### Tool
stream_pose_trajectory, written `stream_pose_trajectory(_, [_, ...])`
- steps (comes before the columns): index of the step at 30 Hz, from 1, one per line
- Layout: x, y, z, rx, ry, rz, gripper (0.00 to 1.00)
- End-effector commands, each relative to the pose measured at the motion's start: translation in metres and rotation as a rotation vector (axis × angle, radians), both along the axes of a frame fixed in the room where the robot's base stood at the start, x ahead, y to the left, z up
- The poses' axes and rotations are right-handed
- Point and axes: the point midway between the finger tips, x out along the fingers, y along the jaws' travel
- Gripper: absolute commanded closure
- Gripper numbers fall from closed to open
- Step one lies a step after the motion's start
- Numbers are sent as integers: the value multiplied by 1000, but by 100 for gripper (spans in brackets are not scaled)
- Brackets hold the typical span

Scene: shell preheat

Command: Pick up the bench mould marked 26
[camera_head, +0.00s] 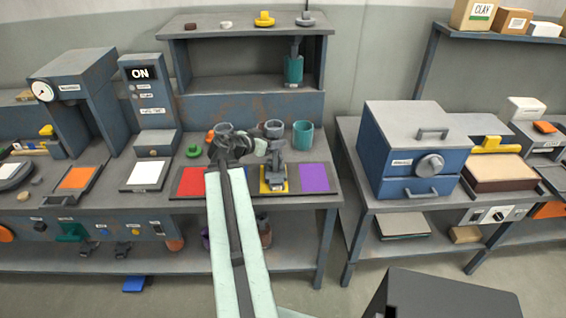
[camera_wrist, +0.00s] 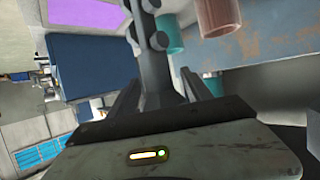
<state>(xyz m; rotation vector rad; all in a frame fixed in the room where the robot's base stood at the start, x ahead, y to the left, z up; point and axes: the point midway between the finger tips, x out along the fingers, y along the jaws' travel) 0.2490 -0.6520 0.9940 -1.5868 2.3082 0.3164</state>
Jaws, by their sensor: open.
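No number 26 is readable in either view, so I cannot tell which thing is the marked mould. A grey upright piece (camera_head: 273,180) stands at the yellow pad on the bench in the head view. In the wrist view, a dark grey post with round knobs (camera_wrist: 152,55) lies ahead between my fingers; it may be the same piece. My gripper (camera_wrist: 158,84) is open, with a finger on each side of that post and no visible grip on it. In the head view my gripper (camera_head: 270,148) is over the bench near the yellow pad, partly hidden by my wrist.
A red pad (camera_head: 193,183) and a purple pad (camera_head: 314,178) flank the yellow one. A blue box oven (camera_head: 405,150) is to the right.

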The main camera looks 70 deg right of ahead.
Motion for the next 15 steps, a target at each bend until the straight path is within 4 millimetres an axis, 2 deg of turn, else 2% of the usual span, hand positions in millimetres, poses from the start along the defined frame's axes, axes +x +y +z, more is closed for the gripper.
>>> stream_pose_trajectory(3, [-3, -18, -12, 0, 0, -2, 42])
stream_pose_trajectory(6, [-1, -27, -15, 0, -1, 4, 42])
stream_pose_trajectory(14, [5, -27, -14, 0, 0, 14, 42])
stream_pose_trajectory(15, [5, -27, -14, 0, 0, 15, 53])
